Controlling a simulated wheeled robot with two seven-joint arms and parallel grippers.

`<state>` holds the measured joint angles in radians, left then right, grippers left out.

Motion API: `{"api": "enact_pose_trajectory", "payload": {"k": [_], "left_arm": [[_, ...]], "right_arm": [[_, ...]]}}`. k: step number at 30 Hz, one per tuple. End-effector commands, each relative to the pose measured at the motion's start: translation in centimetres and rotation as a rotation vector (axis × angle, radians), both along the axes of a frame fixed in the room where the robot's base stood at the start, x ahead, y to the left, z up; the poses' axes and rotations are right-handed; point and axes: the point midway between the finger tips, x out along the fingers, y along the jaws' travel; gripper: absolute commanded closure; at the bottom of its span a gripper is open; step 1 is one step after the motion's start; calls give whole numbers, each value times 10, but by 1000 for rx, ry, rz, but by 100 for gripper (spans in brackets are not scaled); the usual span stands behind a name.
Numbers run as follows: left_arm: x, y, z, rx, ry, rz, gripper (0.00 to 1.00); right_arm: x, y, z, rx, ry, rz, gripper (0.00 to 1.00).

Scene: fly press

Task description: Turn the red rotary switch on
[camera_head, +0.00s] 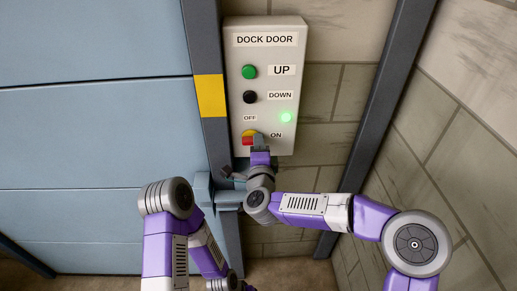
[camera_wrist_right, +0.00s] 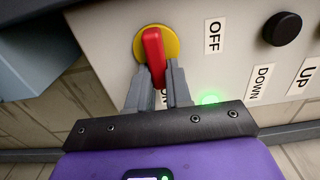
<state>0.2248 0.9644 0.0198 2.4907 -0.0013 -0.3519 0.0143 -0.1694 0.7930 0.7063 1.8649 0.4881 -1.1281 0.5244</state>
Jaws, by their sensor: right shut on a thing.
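The red rotary switch (camera_wrist_right: 152,45) sits on a round yellow plate (camera_wrist_right: 174,42) at the bottom of the dock door control box. In the right wrist view its handle lies toward the partly hidden ON label, and the OFF label (camera_wrist_right: 214,36) is off to the side. My right gripper (camera_wrist_right: 159,88) is shut on the handle's end, a grey finger on each side. In the head view the switch (camera_head: 247,141) is partly covered by my right gripper (camera_head: 258,148). My left arm shows at lower left, but its gripper does not show.
The pale control box (camera_head: 262,75) carries a green UP button (camera_head: 249,71), a black DOWN button (camera_head: 250,97) and a lit green lamp (camera_head: 286,117). A blue door (camera_head: 95,120) and its grey post stand to the left. A brick wall is on the right.

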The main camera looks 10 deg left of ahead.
Motion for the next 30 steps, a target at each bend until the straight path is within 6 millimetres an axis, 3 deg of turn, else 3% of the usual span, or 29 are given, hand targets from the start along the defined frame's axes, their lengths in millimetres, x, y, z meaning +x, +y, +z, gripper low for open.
{"api": "enact_pose_trajectory", "payload": {"k": [14, 15, 19, 30], "left_arm": [[0, 0, -2, 0, 0, 0, 100], [0, 0, -2, 0, 0, 0, 100], [0, 0, -2, 0, 0, 0, 100], [0, 0, -2, 0, 0, 0, 100]], "right_arm": [[0, 0, 0, 16, 6, 1, 100], [0, 0, 0, 16, 6, 1, 78], [0, 0, 0, 15, 4, 1, 58], [-4, -1, 0, 12, 4, 1, 55]]}}
